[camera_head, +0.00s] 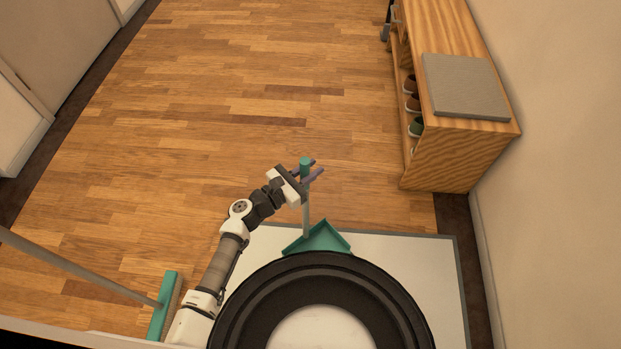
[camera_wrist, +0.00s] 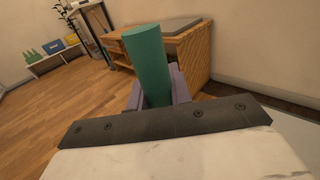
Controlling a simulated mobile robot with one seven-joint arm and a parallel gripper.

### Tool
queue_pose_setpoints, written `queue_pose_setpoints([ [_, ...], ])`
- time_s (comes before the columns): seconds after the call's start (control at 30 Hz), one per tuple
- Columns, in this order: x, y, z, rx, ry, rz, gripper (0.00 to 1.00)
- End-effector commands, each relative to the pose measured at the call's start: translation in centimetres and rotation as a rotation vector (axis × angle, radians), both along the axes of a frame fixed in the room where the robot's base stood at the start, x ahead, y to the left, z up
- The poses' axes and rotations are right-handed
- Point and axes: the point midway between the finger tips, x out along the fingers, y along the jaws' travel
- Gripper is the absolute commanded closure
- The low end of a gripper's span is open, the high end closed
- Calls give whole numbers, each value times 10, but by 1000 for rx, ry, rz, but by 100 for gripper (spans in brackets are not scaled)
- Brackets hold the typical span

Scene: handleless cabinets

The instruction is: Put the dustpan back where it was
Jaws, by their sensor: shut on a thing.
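The dustpan (camera_head: 318,239) is green with a long grey upright handle and a green grip at the top. In the head view its pan is over the white mat, just beyond my round base; I cannot tell whether it touches the mat. My gripper (camera_head: 309,173) is shut on the dustpan's handle near the green top. In the wrist view the green grip (camera_wrist: 148,62) stands up between the purple fingers of my gripper (camera_wrist: 158,90). The lower handle and pan are hidden in the wrist view.
A white mat (camera_head: 447,290) with a grey border lies under my base. A green broom (camera_head: 163,305) with a grey stick is at the lower left. A wooden shoe bench (camera_head: 450,150) with a grey cushion stands at the right wall. The wooden floor ahead is clear.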

Motion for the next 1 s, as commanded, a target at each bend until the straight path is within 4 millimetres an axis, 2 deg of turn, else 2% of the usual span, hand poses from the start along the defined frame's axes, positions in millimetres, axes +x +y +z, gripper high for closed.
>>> queue_pose_setpoints([
  [0.33,0,-1,-37,-4,1,0,100],
  [0.57,0,-1,-39,-2,-2,-1,100],
  [0.6,0,-1,-40,0,0,-1,77],
  [0.73,0,0,-40,0,0,0,60],
  [1.0,0,0,-40,0,0,0,58],
])
